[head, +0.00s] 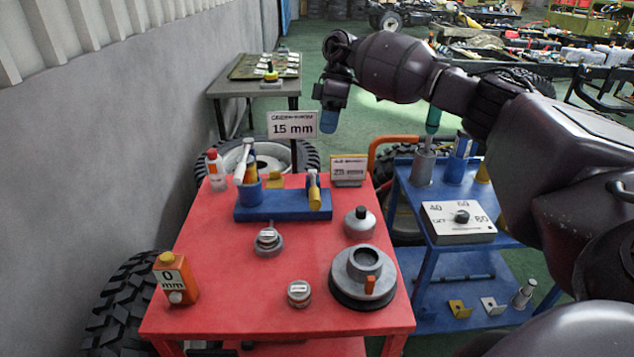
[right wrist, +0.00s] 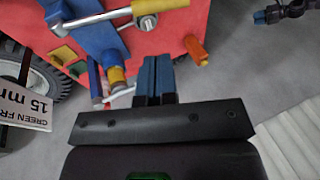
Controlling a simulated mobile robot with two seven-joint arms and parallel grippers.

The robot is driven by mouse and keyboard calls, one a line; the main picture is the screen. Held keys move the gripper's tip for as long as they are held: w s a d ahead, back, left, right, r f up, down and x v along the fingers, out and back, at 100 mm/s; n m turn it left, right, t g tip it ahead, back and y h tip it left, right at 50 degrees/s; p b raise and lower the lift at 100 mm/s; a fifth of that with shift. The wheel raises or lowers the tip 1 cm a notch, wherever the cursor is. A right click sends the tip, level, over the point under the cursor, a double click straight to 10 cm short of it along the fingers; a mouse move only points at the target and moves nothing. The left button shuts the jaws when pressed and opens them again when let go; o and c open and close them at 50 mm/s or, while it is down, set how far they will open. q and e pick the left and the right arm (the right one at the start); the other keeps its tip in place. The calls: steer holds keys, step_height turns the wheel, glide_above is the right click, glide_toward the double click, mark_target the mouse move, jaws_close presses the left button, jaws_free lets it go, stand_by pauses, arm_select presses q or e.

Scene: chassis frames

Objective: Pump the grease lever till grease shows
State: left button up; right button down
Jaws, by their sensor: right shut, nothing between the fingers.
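My right gripper (head: 330,122) is shut and empty, above the far edge of the red table (head: 215,318). Its blue fingers also show in the right wrist view (right wrist: 155,80). A blue base (head: 272,213) stands on the table; a blue cylinder (head: 250,196) with a pale, tilted handle (head: 242,160) stands at its left end and a yellow fitting (head: 314,198) at its right. In the right wrist view a silver rod (right wrist: 98,18) crosses by the base. I cannot tell which part is the grease lever. No grease is discernible. A dark, blue-tipped piece, apparently my left gripper (right wrist: 262,17), shows in the right wrist view.
A 15 mm sign (head: 293,125) and a smaller 25 sign (head: 348,169) stand at the table's back. A blue cart (head: 430,222) is at right, a wall (head: 110,130) at left.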

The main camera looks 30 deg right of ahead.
mark_target(316, 192)
steer(key=x, duration=1.4)
steer(key=shift+d+f, duration=0.15)
